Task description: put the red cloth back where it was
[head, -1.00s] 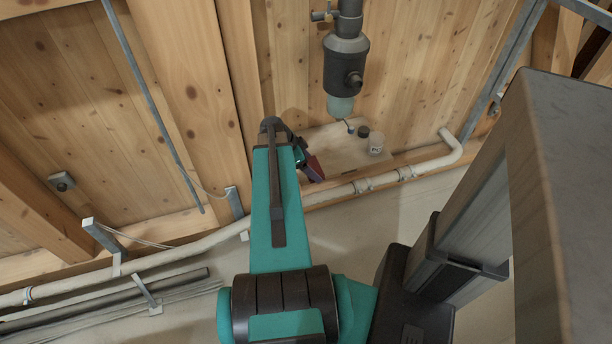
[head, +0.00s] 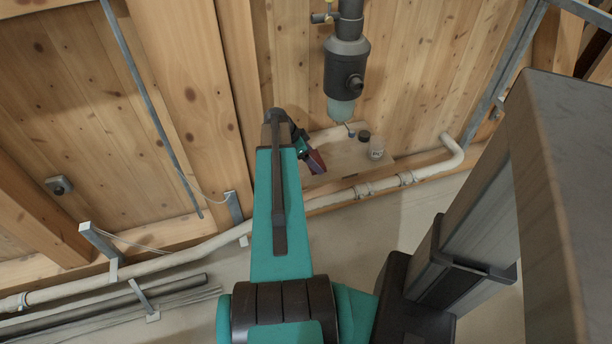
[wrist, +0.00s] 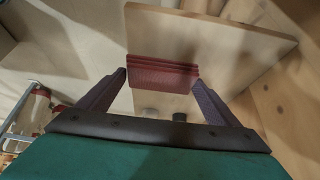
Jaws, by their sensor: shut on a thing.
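The red cloth (wrist: 163,75) is a folded dark red strip held across my gripper (wrist: 160,80), between the two fingertips. In the head view the cloth (head: 316,161) shows as a small red patch beside my gripper (head: 305,146), near the left end of a pale wooden board (head: 345,160). In the wrist view the board (wrist: 225,38) lies beyond the cloth. I cannot tell whether the cloth touches it. My arm hides part of the gripper in the head view.
A dark vertical pipe fitting (head: 346,68) hangs above. A pale pipe (head: 420,173) runs along the front. A timber wall (head: 420,70) closes the back.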

